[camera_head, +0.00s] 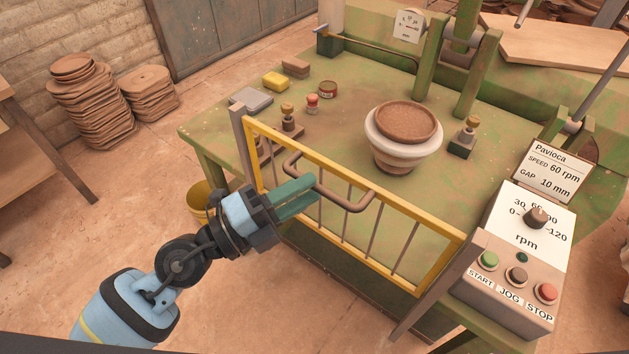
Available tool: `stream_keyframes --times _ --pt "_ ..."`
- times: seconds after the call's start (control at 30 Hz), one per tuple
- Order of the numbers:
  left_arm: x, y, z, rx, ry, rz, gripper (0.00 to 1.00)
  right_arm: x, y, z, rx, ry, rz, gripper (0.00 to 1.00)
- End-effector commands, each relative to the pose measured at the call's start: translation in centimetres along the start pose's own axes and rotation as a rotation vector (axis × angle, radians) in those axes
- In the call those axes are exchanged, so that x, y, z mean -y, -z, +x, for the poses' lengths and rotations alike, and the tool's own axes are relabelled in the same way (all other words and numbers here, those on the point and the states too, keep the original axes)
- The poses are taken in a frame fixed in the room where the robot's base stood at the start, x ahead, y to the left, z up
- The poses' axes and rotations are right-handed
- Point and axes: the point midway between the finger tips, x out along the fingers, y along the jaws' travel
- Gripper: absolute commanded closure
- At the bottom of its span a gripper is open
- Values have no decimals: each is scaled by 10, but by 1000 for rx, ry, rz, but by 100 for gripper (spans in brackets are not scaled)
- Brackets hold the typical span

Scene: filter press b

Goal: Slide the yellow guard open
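The yellow guard (419,289) is a frame with thin upright bars, standing between two posts along the front edge of the green press table. A brown bent handle (346,206) sticks out from its upper part. The guard stands across the front of the table, before the bowl. My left gripper (312,190), with teal fingers, is at the left part of the handle. The fingertips overlap the handle in the picture; I cannot tell whether they close on it. My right gripper is not in view.
On the table (355,90) stand a pale mould with a brown bowl (405,120), a yellow sponge (276,82) and small tools. A control box (508,285) with start, jog and stop buttons is at the right. A yellow bucket (198,196) stands below the table's left side.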

Motion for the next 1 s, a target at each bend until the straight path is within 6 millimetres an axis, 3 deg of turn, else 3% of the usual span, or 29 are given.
stream_keyframes --times 0.2,0.53,0.8,1.0 --pt "1 0 22 0 2 0 66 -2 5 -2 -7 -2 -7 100" --pt "-1 0 26 1 -1 -2 66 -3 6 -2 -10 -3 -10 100" --pt "-1 0 26 1 0 -2 99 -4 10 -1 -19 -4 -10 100" --pt "-1 0 26 1 0 -2 100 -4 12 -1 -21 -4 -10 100"
